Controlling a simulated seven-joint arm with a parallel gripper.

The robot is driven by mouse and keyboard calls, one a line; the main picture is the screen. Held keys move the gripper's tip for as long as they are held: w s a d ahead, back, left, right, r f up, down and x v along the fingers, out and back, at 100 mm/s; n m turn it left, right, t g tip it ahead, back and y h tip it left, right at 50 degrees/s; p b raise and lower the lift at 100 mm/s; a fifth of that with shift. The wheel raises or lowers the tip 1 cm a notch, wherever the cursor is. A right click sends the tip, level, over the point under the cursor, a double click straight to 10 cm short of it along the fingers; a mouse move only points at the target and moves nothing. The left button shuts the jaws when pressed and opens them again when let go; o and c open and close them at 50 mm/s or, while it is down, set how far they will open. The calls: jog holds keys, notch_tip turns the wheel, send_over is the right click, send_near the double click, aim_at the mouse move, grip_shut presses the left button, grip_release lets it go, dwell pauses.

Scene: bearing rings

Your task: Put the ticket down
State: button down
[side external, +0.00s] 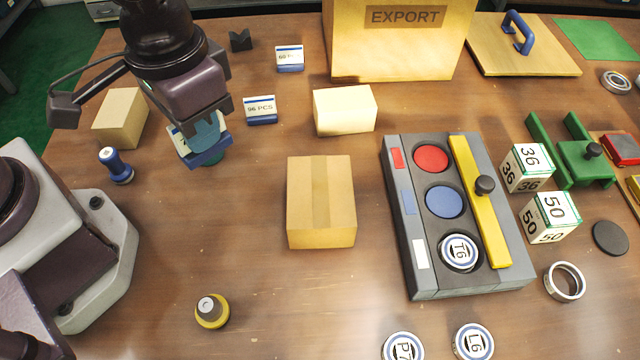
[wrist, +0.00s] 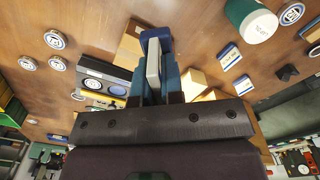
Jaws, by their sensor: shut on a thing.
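The ticket, a small white card on a blue base (side external: 207,153), is in my gripper (side external: 205,136) at the left of the side view. My gripper points down and is shut on it, with the teal fingers covering much of its face. In the wrist view the ticket (wrist: 153,62) sticks out beyond the fingertips (wrist: 155,82), slightly tilted. I cannot tell whether its base touches the table. Two similar tickets stand apart on the table to the right: one reads 96 PCS (side external: 261,110), the other (side external: 290,58) is farther back.
A blue-handled stamp (side external: 115,165) and a cardboard block (side external: 121,117) stand left of my gripper. A taped carton (side external: 321,203), a pale box (side external: 345,110) and a grey bearing tray (side external: 463,279) are to the right. The table in front of my gripper is clear back from a yellow-based knob (side external: 211,311).

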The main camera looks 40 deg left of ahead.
jog(key=shift+s+a+n, duration=0.1)
jog(key=shift+a+n, duration=0.1)
jog(key=shift+n, duration=0.2)
jog(key=shift+f, duration=0.15)
jog(key=w+d+f, duration=0.4)
jog(key=w+d, duration=0.1)
jog(key=w, duration=0.3)
send_over(320, 189)
jog(key=f, duration=0.5)
jog(key=shift+s+a, duration=0.15)
jog(key=shift+s, duration=0.15)
jog(key=shift+w+f, duration=0.2)
jog(key=shift+w+d+f, duration=0.1)
jog(key=shift+d+f, duration=0.1)
jog(key=shift+f, duration=1.5)
jog(key=shift+f, duration=0.15)
jog(key=c, duration=1.2)
grip_release()
jog(key=shift+c, duration=0.2)
